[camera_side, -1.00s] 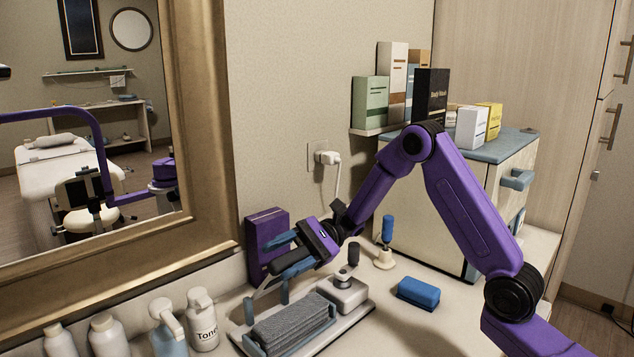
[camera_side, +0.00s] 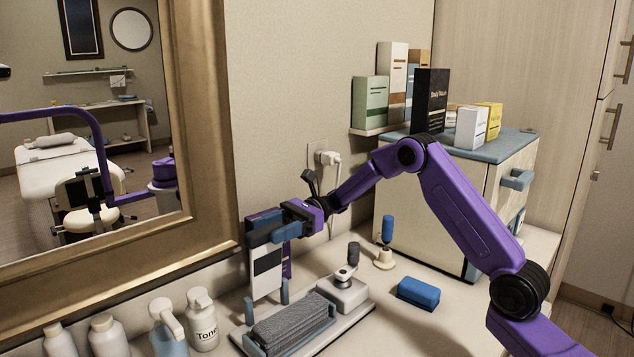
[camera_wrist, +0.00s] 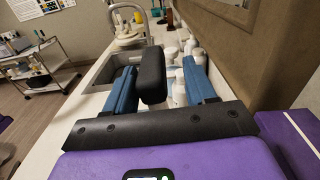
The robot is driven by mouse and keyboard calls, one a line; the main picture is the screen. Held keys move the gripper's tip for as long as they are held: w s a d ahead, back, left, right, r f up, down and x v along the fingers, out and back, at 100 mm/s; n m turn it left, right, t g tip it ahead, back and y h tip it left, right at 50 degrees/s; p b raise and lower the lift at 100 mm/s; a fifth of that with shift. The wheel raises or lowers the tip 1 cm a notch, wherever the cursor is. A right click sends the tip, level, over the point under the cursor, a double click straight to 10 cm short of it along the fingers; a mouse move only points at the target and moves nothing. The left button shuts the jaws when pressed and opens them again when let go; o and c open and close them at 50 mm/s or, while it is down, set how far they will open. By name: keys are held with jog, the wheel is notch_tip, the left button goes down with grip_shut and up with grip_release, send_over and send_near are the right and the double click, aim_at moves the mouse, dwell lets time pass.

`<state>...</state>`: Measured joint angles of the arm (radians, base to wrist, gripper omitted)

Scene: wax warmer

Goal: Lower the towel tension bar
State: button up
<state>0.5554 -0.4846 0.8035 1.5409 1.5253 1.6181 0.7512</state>
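The towel tension bar (camera_side: 267,272) is a pale frame with a dark crosswise strip, standing nearly upright behind the grey folded towel (camera_side: 290,326) in the side view. Its foot is by blue posts on the pale base. My gripper (camera_side: 268,226) is at the bar's top end, its blue fingers spread. In the wrist view, a black padded block (camera_wrist: 152,76), which looks like the bar's grip, lies between the fingers of my gripper (camera_wrist: 160,86). A gap shows at the right finger; contact at the left finger cannot be told.
A blue block (camera_side: 418,293) and a blue-handled stand (camera_side: 387,235) are to the right. Bottles (camera_side: 202,322) stand at left, below the mirror frame.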

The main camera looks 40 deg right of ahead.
jog(key=d, duration=1.5)
notch_tip(320, 180, up, 6)
jog(key=w+m, duration=0.1)
jog(key=shift+w+a+r, duration=0.15)
jog(key=shift+a+r, duration=0.1)
jog(key=shift+a, duration=0.15)
jog(key=shift+f, duration=0.1)
jog(key=n, duration=0.2)
send_near(246, 242)
jog(key=a, duration=0.6)
grip_shut()
